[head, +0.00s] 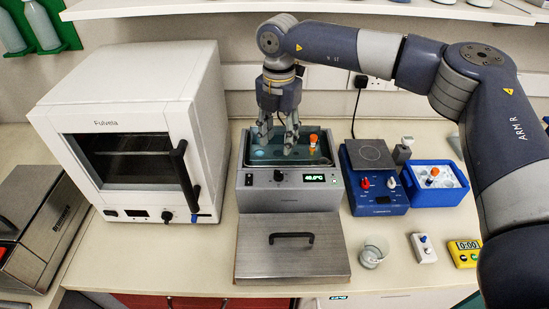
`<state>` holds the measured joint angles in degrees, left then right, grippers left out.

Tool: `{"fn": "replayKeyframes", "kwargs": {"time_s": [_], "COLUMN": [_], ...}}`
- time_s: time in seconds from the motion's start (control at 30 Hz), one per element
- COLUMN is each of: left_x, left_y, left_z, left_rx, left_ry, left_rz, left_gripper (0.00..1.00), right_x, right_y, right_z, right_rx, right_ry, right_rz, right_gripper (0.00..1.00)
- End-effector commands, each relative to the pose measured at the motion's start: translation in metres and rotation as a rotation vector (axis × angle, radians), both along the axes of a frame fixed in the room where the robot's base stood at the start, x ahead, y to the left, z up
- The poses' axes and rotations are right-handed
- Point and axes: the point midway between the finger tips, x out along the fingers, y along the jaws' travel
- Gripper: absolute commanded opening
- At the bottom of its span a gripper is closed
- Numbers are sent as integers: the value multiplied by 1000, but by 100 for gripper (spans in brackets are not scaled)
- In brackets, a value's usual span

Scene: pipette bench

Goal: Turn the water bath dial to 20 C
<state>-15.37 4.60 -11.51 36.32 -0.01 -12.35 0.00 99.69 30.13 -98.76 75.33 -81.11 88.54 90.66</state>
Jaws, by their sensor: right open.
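The water bath (259,197) stands in the middle of the bench, a grey metal box with an open water-filled basin. Its black dial (278,176) is on the front panel, left of a green display (314,178) that seems to read 48.0 °C; the last digits are small. My right gripper (277,139) points down over the basin, behind the dial and apart from it. Its fingers are spread and hold nothing that I can see. They hide part of the basin. My left gripper is not in view.
A white oven (150,75) stands close on the left. A blue hotplate stirrer (376,205) and a blue ice box (436,192) stand on the right. A grey lid with a handle (291,262) lies in front of the bath. A beaker (373,251) and yellow timer (464,254) are front right.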

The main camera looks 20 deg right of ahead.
Motion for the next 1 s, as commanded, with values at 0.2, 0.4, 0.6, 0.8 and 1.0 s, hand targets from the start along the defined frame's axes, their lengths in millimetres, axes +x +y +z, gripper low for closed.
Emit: {"fn": "replayKeyframes", "kwargs": {"time_s": [0.2, 0.4, 0.6, 0.8, 1.0], "left_x": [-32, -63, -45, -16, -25], "left_y": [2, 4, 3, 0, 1], "left_z": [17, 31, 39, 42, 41], "left_rx": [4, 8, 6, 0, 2], "left_ry": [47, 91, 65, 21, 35], "left_rz": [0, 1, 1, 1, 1], "left_gripper": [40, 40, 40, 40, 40], "right_x": [-2, -2, -2, -1, -1], "right_y": [0, 1, 1, 1, 1], "right_z": [-32, -70, -95, -103, -103], "right_rx": [0, 1, 3, 3, 4], "right_ry": [6, 5, 3, 0, 1], "right_rz": [1, 3, 2, 2, 3], "right_gripper": [42, 42, 42, 42, 38]}}
